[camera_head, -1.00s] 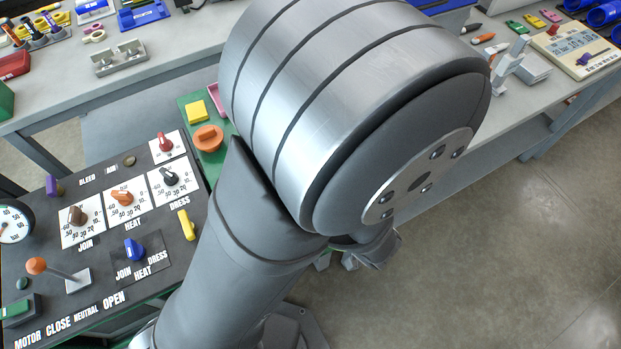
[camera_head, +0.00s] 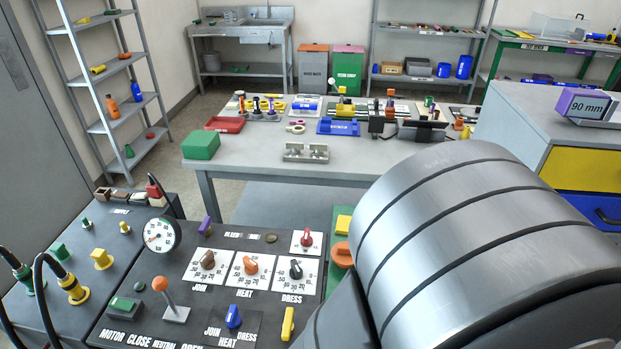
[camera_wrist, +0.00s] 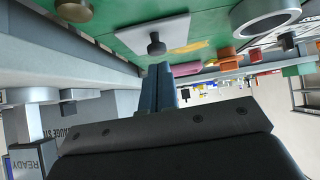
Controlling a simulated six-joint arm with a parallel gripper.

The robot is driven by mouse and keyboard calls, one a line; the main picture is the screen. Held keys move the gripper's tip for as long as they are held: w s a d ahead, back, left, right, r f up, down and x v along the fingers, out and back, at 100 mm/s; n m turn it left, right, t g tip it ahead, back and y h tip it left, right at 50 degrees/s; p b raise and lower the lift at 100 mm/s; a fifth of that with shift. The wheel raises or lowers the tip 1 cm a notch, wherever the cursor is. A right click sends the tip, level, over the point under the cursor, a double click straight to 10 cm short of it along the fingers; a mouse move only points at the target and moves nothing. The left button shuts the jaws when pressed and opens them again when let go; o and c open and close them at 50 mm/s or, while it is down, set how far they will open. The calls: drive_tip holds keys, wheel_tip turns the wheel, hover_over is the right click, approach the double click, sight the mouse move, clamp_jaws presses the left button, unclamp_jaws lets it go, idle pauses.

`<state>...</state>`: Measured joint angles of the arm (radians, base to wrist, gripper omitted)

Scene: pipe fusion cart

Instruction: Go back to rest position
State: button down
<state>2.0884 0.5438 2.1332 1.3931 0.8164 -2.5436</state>
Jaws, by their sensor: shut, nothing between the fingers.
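My gripper (camera_wrist: 160,82) shows in the wrist view, its dark fingers together with nothing seen between them. It points toward a green panel (camera_wrist: 118,38) with a white plate and a dark knob (camera_wrist: 156,44); the fingertips appear close below the panel's edge, and I cannot tell whether they touch. In the head view my large grey arm joint covers the lower right, and the gripper is hidden there.
The control panel (camera_head: 262,240) with coloured knobs, a gauge (camera_head: 162,234) and an orange-topped lever (camera_head: 165,291) is left of my arm. A work table (camera_head: 250,166) with trays and tools stands behind. A cabinet (camera_head: 518,125) is at the right.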

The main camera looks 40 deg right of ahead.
drive_tip(key=shift+w+d+r, duration=0.4)
drive_tip(key=shift+w+d, duration=0.1)
drive_tip(key=shift+w, duration=0.1)
drive_tip(key=shift+w+d, duration=0.25)
drive_tip(key=shift+s+f, duration=0.1)
drive_tip(key=shift+f, duration=1.4)
drive_tip(key=shift+r, duration=0.4)
wheel_tip(320, 180, up, 2)
drive_tip(key=shift+r, duration=0.1)
drive_tip(key=shift+s+a+f, duration=0.2)
drive_tip(key=shift+s+a, duration=0.3)
drive_tip(key=shift+a, duration=0.05)
drive_tip(key=s+a+f, duration=0.4)
drive_tip(key=s+a, duration=0.1)
drive_tip(key=shift+s, duration=0.2)
drive_tip(key=shift+w, duration=0.1)
